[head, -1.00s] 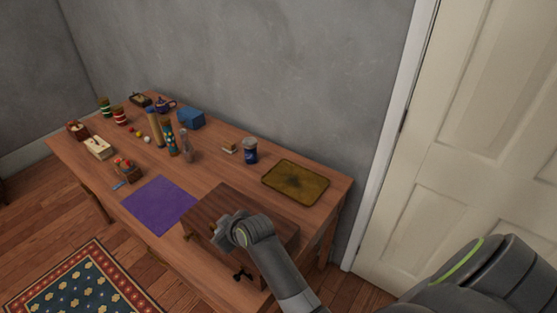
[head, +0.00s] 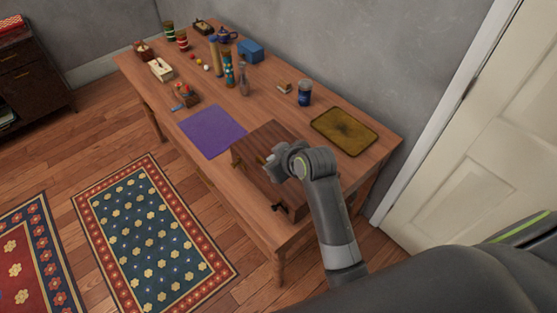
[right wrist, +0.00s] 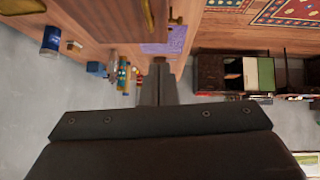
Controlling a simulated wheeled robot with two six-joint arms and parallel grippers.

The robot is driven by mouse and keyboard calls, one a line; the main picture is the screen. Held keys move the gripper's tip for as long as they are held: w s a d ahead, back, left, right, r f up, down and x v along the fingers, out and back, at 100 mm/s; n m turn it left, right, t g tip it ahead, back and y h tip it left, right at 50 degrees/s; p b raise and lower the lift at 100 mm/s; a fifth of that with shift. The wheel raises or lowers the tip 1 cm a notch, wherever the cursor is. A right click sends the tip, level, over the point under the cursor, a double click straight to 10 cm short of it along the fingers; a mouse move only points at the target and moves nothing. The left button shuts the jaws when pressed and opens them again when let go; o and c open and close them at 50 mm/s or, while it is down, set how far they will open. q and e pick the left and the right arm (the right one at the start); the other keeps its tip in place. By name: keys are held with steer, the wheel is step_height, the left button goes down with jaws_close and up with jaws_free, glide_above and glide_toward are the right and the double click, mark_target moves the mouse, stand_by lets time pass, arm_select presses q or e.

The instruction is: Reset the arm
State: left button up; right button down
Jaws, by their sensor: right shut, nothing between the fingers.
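My right arm reaches in from the lower right in the head view. Its right gripper (head: 271,164) is over the brown wooden box (head: 277,133) at the table's near right part. In the right wrist view the gripper fingers (right wrist: 158,80) are together with nothing between them. I cannot tell from the head view whether the fingers touch the box. My left gripper is not in view.
The wooden table (head: 185,75) holds a purple mat (head: 212,131), a yellow-brown tray (head: 344,131), a blue jar (head: 305,95), a blue box (head: 250,51) and several small items. A patterned rug (head: 150,225) lies on the floor. A white door (head: 470,170) is at the right.

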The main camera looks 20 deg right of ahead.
steer(key=shift+v, duration=1.25)
steer(key=shift+a, duration=0.1)
